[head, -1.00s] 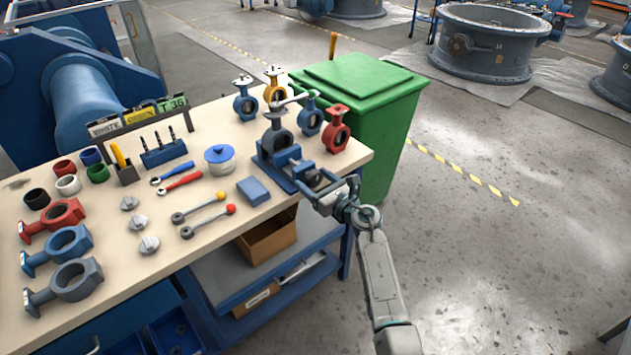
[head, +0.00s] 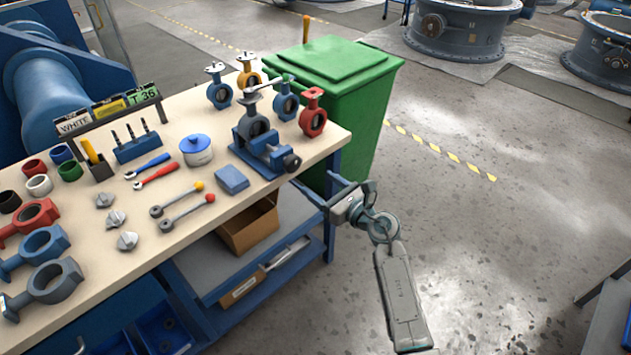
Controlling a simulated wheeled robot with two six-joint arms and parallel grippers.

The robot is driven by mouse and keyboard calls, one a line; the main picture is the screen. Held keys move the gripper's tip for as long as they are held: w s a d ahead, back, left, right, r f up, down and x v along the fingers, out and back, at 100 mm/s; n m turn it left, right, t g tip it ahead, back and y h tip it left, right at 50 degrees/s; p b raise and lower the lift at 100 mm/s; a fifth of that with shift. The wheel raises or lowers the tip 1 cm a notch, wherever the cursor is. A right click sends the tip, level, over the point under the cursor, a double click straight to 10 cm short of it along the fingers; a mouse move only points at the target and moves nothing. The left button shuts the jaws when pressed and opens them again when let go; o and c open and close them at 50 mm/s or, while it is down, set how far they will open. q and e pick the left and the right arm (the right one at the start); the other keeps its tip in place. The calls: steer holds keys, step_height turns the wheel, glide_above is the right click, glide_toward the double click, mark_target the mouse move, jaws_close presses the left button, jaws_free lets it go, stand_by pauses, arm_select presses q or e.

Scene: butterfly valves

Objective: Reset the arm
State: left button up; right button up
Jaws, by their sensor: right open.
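My right arm comes in from the lower right, over the floor beside the workbench (head: 300,172). Its right gripper (head: 311,181) is open and empty, just off the bench's right edge, in front of the green bin. The fingers point left toward the bench and are apart from the vise. The blue vise (head: 262,158) stands at the bench's right end and holds a dark grey butterfly valve (head: 257,126) with a lever handle on top. My left gripper is not in view.
Small blue, yellow and red valves stand behind the vise, the red one (head: 312,118) nearest the edge. The green bin (head: 350,100) stands behind the arm. Tools, rings and valve bodies cover the bench. A cardboard box (head: 245,232) sits on the shelf below.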

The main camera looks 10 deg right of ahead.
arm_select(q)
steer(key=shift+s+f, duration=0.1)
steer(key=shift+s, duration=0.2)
